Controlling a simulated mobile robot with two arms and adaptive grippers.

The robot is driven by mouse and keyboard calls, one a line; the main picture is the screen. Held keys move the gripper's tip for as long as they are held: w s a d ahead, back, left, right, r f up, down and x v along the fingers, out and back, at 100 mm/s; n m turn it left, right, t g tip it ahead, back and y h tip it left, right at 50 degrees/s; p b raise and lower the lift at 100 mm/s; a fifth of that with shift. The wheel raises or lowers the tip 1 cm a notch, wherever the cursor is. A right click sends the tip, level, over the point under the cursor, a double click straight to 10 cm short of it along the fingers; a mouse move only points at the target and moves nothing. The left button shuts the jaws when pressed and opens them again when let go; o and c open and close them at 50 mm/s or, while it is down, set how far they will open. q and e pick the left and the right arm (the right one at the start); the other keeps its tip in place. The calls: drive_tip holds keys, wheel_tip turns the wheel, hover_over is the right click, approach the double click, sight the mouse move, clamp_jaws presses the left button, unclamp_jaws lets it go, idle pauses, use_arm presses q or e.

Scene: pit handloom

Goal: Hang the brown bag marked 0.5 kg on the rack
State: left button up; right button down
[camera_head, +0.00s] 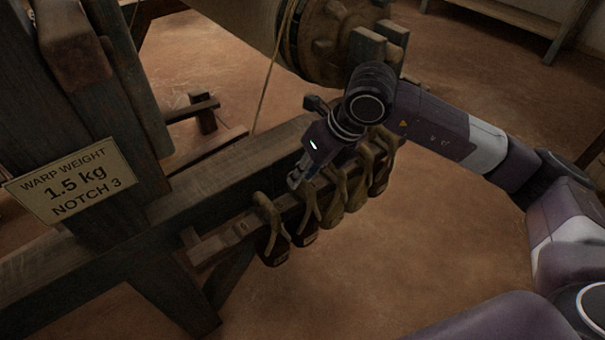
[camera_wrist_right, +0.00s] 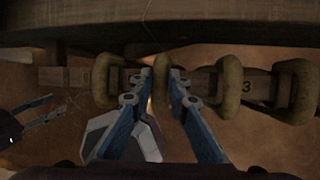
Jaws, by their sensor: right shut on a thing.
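The rack (camera_head: 212,242) is a wooden bar along a heavy beam, with several dark bags on thick olive loops. My right gripper (camera_head: 295,182) is at the second bag from the left (camera_head: 305,228). In the wrist view its blue fingers (camera_wrist_right: 161,76) are shut on that bag's loop (camera_wrist_right: 160,95), which is at the bar. The leftmost bag (camera_head: 275,248) hangs beside it. I cannot read weight marks on any bag, so I cannot tell which is marked 0.5 kg. My left gripper (camera_wrist_right: 42,112) shows at the wrist view's left edge, its fingers apart and empty.
A sign (camera_head: 75,181) reads "WARP WEIGHT 1.5 kg NOTCH 3". The loom beam (camera_head: 225,165) runs just behind the rack. Other bags (camera_head: 357,190) hang close together on the right. A cord (camera_head: 268,85) runs down beyond the beam. Floor in front is clear.

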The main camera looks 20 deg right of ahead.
idle(0.3)
drive_tip(key=shift+f+b, duration=0.25)
drive_tip(key=shift+b, duration=0.1)
idle(0.5)
drive_tip(key=c, duration=1.8)
unclamp_jaws()
drive_tip(key=shift+o, duration=0.2)
drive_tip(key=shift+f, duration=0.1)
